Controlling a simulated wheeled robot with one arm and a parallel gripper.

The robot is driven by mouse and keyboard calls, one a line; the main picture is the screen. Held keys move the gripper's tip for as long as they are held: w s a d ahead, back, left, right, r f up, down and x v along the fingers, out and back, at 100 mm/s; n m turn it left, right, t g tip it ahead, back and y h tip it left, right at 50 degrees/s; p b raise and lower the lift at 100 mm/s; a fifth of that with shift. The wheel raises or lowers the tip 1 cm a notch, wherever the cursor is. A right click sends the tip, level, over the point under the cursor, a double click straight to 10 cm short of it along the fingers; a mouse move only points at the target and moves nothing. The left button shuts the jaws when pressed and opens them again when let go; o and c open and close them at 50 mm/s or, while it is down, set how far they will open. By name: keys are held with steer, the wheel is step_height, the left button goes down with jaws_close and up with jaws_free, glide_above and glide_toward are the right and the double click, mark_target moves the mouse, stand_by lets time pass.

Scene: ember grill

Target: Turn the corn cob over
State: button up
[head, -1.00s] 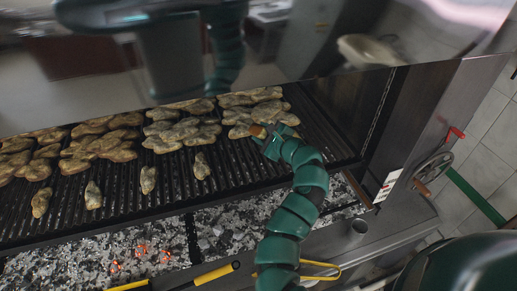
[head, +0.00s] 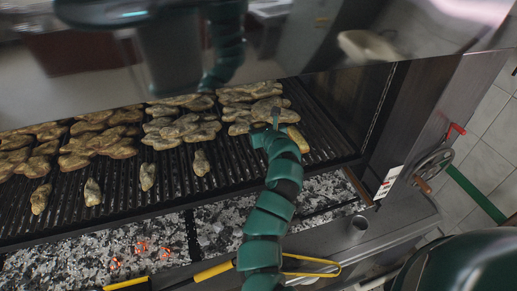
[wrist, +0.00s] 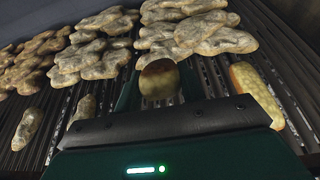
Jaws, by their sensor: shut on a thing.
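My gripper (head: 273,130) is over the right part of the grill grate. In the wrist view my gripper (wrist: 160,92) is shut on a rounded piece (wrist: 159,80), dark brown on top and pale yellow below. It looks like a corn cob seen end-on. Its far part is hidden, and I cannot tell whether it touches the grate. A second yellow, cob-like piece (wrist: 256,92) lies on the grate to the right of my gripper. It also shows in the head view (head: 298,139), just right of the gripper.
Several browned meat pieces (head: 180,128) lie in rows left of and beyond my gripper. Smaller pieces (head: 147,176) lie nearer the front. The grate (head: 330,140) is bare at the right. Glowing coals (head: 140,247) lie below the front edge. A hood (head: 300,40) hangs above.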

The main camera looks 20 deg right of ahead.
steer(key=f, duration=0.1)
steer(key=w+f+b, duration=0.1)
steer(key=shift+f, duration=0.8)
steer(key=o, duration=0.6)
steer(key=shift+c, duration=0.2)
steer(key=o, duration=0.6)
steer(key=shift+c, duration=0.2)
